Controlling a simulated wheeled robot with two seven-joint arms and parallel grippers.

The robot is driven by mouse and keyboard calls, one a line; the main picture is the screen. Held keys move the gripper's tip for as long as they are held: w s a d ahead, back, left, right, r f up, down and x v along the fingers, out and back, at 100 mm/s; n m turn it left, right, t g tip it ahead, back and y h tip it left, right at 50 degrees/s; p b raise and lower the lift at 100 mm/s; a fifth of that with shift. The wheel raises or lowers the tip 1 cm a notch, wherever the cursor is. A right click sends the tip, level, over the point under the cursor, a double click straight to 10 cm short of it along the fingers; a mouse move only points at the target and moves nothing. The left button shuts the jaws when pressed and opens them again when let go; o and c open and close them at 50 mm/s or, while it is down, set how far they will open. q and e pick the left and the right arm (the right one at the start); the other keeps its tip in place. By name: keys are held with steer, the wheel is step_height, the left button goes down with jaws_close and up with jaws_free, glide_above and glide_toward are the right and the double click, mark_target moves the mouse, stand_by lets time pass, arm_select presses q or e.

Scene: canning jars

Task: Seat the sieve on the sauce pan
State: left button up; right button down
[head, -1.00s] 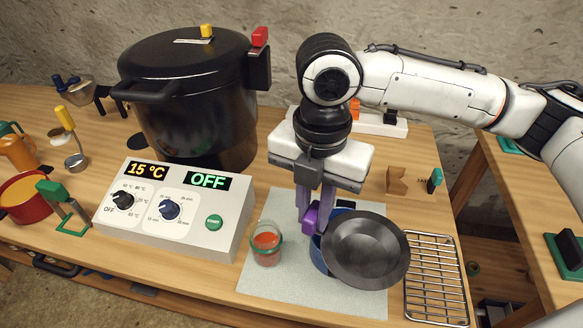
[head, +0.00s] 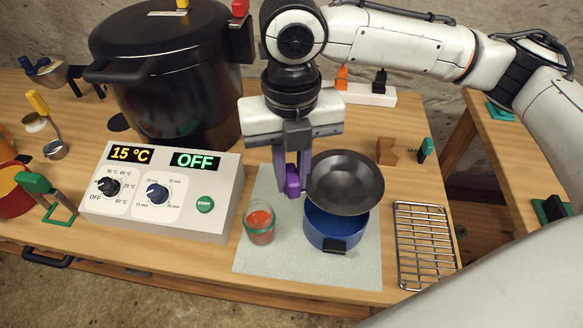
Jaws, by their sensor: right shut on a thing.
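The sieve (head: 345,182) is a dark grey round bowl with a purple handle (head: 293,181). My right gripper (head: 293,170) is shut on that handle, and the bowl hangs out to the right of the fingers. The sauce pan (head: 337,232) is blue with a black handle at its front, and stands on the light grey mat (head: 270,262). The sieve is over the back part of the pan and hides its rear rim. It looks raised and tilted, not level on the rim; whether it touches the rim I cannot tell. My left gripper is out of view.
A jar of red sauce (head: 259,226) stands left of the pan on the mat. A wire rack (head: 425,247) lies to the right. The control box (head: 160,195) and large black canner (head: 175,80) stand to the left. A wooden piece (head: 389,151) lies behind the rack.

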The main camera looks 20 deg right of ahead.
steer(key=shift+f+b, duration=0.3)
steer(key=shift+f, duration=2.25)
steer(key=shift+f+p, duration=0.3)
steer(key=shift+f, duration=1.6)
stand_by(0.4)
steer(key=c, duration=1.6)
jaws_free()
step_height(320, 180, up, 10)
steer(key=shift+r, duration=0.2)
steer(key=shift+s, duration=0.1)
